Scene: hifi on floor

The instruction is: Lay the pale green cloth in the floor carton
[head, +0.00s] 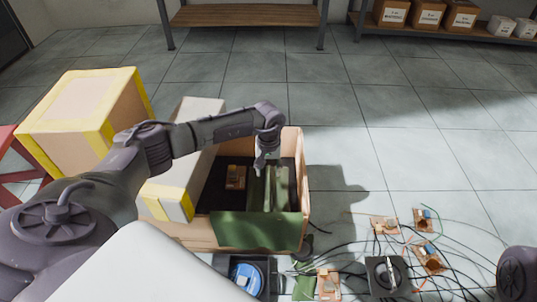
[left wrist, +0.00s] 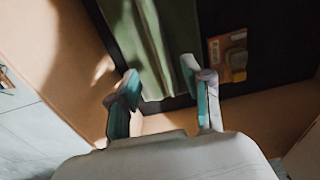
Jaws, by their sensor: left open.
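The green cloth (head: 281,190) lies in folds inside the open floor carton (head: 301,165), toward its right side. A darker green piece (head: 255,230) hangs over the carton's near wall; I cannot tell whether it is the same cloth. My left gripper (head: 261,164) is over the carton, close to the cloth's far end. In the left wrist view the open fingers (left wrist: 160,80) point at the cloth (left wrist: 153,40), with nothing visibly held; whether they touch it is unclear. My right gripper is not in view.
A small orange-brown board (head: 236,177) lies in the carton, left of the cloth. Yellow-taped boxes (head: 85,105) stand to the left. Circuit boards and loose cables (head: 385,225) spread over the floor at right. The tiled floor beyond the carton is clear up to the shelves (head: 245,16).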

